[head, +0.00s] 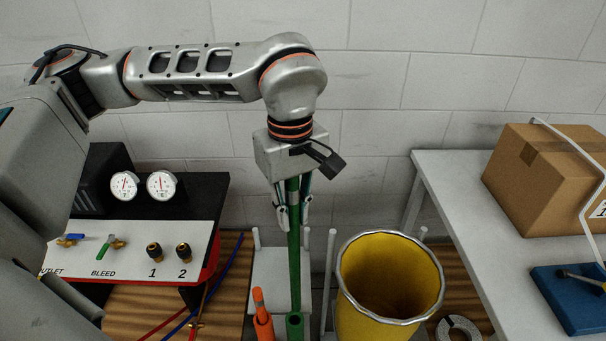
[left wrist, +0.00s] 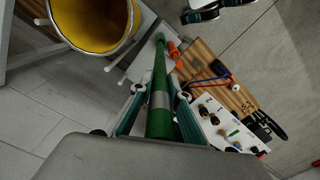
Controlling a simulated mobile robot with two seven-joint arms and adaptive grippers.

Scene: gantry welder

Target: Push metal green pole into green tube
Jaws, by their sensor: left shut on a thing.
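My left gripper (head: 293,212) points straight down and is shut on the metal green pole (head: 294,255), with a finger on either side. The pole is long, upright and green with a silver band near the fingers. It also shows in the left wrist view (left wrist: 160,70), running away from the gripper (left wrist: 157,95). The green tube (head: 295,328) stands at the bottom edge of the head view, its round mouth at the pole's lower end. I cannot tell whether the pole's tip is inside the tube or behind it. My right gripper is not in view.
An orange tube with an orange pole (head: 261,318) stands just left of the green tube. A yellow bin (head: 375,325) stands close on the right. A gauge panel (head: 140,240) is at left. A white table (head: 450,185) with a cardboard box (head: 545,185) is at right.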

